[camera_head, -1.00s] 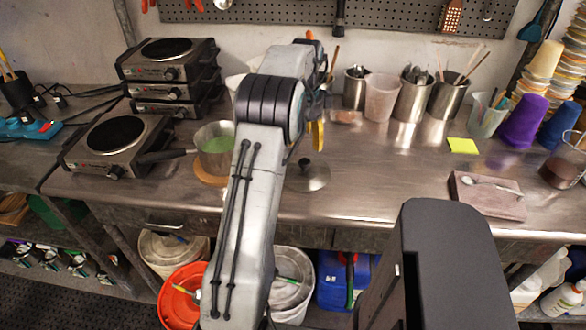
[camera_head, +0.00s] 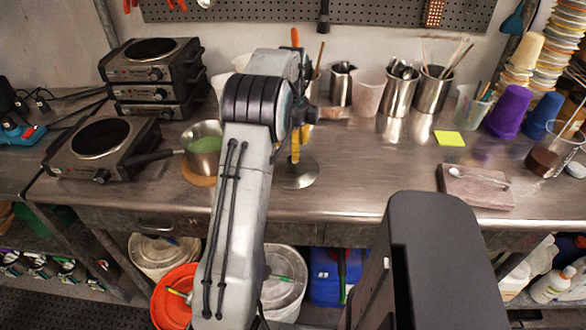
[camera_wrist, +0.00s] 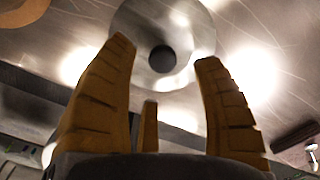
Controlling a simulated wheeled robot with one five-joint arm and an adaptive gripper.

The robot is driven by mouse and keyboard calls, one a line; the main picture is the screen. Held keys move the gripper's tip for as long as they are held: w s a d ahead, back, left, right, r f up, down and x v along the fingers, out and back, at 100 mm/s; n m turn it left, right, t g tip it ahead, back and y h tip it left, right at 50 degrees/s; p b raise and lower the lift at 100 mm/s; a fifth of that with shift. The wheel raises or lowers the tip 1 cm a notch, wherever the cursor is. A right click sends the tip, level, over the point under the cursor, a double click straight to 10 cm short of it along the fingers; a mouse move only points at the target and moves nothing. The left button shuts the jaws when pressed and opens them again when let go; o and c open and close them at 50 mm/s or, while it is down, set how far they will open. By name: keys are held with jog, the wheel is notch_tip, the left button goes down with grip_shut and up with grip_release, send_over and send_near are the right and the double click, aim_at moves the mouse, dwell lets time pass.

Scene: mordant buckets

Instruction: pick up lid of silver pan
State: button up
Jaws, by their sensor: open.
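The silver lid (camera_head: 300,176) lies flat on the metal worktop, to the right of the silver pan (camera_head: 205,150), which holds something green. In the wrist view the lid (camera_wrist: 185,22) is a round metal disc with a dark round knob (camera_wrist: 162,59) in its middle. My gripper (camera_wrist: 165,50) has yellow fingers spread open and empty. In that view the knob appears between the fingertips, though I cannot tell the height gap. In the head view my gripper (camera_head: 297,155) points down over the lid, and my arm hides part of the area around it.
Hot plates (camera_head: 105,137) stand at the left, some stacked behind. Metal canisters (camera_head: 398,95) and a frosted cup (camera_head: 368,98) stand behind the lid. A yellow note (camera_head: 449,138) and a stone slab (camera_head: 475,187) lie to the right. The worktop right of the lid is clear.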

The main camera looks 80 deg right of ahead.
aim_at(293, 164)
jog(key=shift+s+f, duration=0.2)
jog(key=shift+f, duration=2.3)
jog(key=shift+c, duration=0.2)
grip_shut()
